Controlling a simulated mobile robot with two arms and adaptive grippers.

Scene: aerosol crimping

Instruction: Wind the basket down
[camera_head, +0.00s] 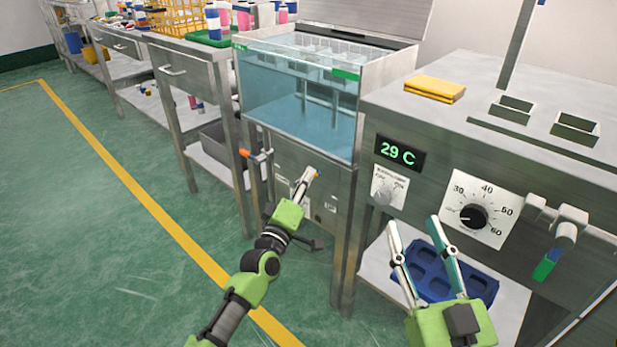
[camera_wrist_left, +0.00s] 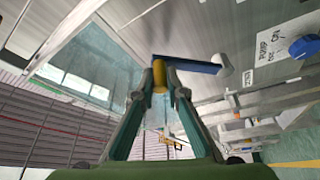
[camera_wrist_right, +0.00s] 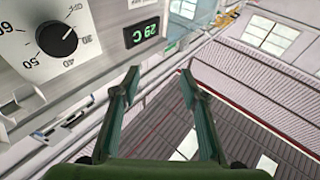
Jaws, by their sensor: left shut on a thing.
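The glass-fronted water tank (camera_head: 290,100) stands in the middle of the head view. A grid-like basket (camera_head: 330,52) shows at its top, with pale uprights below; its exact height is hard to read. My left gripper (camera_head: 308,180) is at the steel panel below the tank. In the left wrist view its fingers are shut on a yellow knob (camera_wrist_left: 160,76). A blue crank arm (camera_wrist_left: 190,65) runs from beside the knob to a pale hub (camera_wrist_left: 224,70). The fingers partly cover the knob. My right gripper (camera_head: 413,222) is open and empty, in front of the right-hand bench.
A bench with a 29 C display (camera_head: 400,152) and a temperature dial (camera_head: 474,216) stands right of the tank. A blue tray (camera_head: 440,275) lies on its lower shelf. An orange-tipped lever (camera_head: 258,156) sticks out left of my left gripper. Floor at left is clear.

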